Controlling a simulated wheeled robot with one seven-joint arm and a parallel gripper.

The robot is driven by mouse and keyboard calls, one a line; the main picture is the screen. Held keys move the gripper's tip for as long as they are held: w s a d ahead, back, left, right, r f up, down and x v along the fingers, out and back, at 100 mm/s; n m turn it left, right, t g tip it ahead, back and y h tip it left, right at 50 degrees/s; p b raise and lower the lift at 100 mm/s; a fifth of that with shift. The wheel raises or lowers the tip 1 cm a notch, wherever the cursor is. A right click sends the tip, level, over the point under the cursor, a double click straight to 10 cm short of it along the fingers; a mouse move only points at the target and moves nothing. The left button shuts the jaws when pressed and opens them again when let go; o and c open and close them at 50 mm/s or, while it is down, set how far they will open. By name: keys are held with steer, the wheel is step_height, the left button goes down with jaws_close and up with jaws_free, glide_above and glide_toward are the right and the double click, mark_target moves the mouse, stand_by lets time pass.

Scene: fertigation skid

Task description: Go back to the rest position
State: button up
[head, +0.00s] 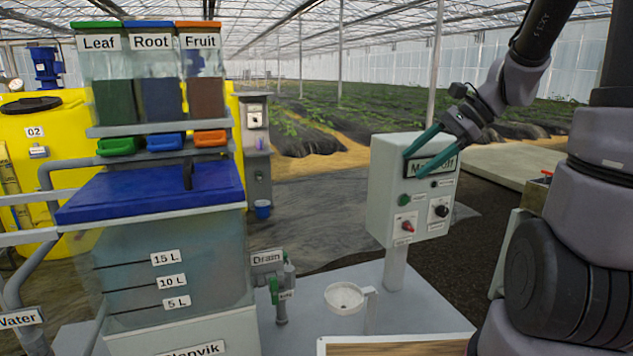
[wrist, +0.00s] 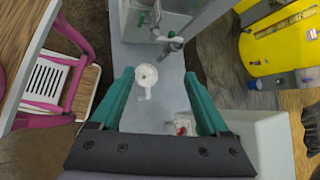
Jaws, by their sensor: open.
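My gripper (head: 413,165) is open, its two teal fingers in front of the upper face of the grey control box (head: 385,195) in the head view. They partly cover the box's black-framed label (head: 445,160). I cannot tell how far the fingers stand from the box. In the wrist view my gripper (wrist: 159,75) points down, with nothing between the fingers. The box (wrist: 262,130) shows there at the lower right, with a red switch (wrist: 182,129) close to the right finger. In the head view a red switch (head: 407,226), a green button (head: 404,199) and a black knob (head: 441,211) are on the box.
A tank with a blue lid (head: 150,190) stands at the left, under Leaf, Root and Fruit hoppers (head: 152,85). A drain valve (head: 277,290) and a round white cup (head: 344,297) are on the skid. In the wrist view a pink-framed thing (wrist: 75,60) is at the left.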

steer(key=s+d+r+n+t+h, duration=0.2)
steer(key=s+r+n+t+h, duration=0.3)
steer(key=s+r+n, duration=0.5)
steer(key=shift+s+d+n+h, duration=0.35)
steer(key=shift+n+h, duration=0.05)
steer(key=shift+h, duration=0.4)
